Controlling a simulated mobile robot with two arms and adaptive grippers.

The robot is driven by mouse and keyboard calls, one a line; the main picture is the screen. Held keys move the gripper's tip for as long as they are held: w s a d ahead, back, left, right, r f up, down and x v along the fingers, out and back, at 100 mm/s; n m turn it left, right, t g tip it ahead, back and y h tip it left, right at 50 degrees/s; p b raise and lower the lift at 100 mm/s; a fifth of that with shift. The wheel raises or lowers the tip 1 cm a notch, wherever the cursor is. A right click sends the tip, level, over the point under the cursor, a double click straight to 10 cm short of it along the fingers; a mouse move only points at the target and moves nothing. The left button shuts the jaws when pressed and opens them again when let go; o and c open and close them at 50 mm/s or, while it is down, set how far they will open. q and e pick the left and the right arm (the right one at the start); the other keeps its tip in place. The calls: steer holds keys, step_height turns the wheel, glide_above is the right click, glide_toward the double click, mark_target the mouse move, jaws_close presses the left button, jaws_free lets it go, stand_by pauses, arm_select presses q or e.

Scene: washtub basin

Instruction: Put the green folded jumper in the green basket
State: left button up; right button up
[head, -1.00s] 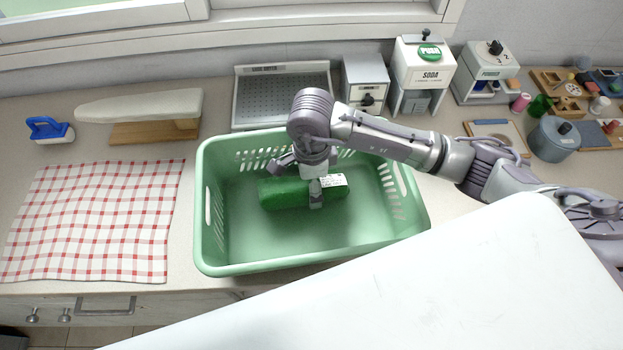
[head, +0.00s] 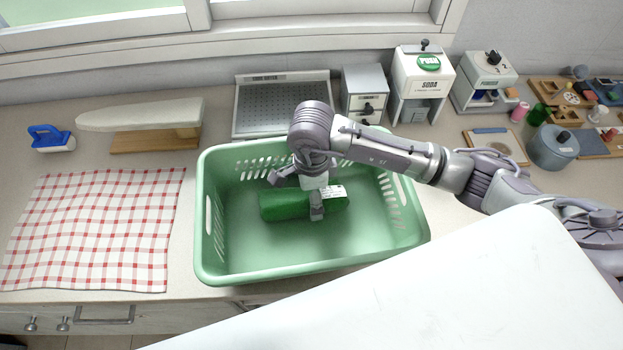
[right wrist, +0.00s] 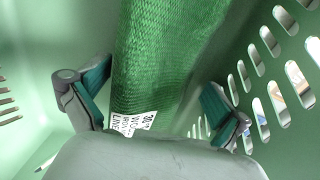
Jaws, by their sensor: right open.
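The green folded jumper (head: 285,205) lies inside the green basket (head: 310,267), near the middle of its floor. A white printed label shows at its right end. My right gripper (head: 301,196) reaches down into the basket over the jumper. In the right wrist view the jumper (right wrist: 165,55) lies between the two fingers of my right gripper (right wrist: 150,95), which are open, with gaps on both sides. The basket's slotted wall (right wrist: 275,85) shows close on the right there. My left gripper is not in view.
A red-checked cloth (head: 95,230) lies left of the basket. A sleeve board (head: 140,115) and a blue brush (head: 50,138) stand behind it. A metal drainer (head: 283,105) and a soda dispenser (head: 422,85) stand behind the basket. A white panel (head: 430,290) covers the lower right.

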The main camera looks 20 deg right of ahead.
step_height(320, 180, up, 11)
steer(key=b, duration=0.2)
steer(key=shift+w+b, duration=0.1)
steer(key=shift+b, duration=0.25)
steer(key=shift+r, duration=0.45)
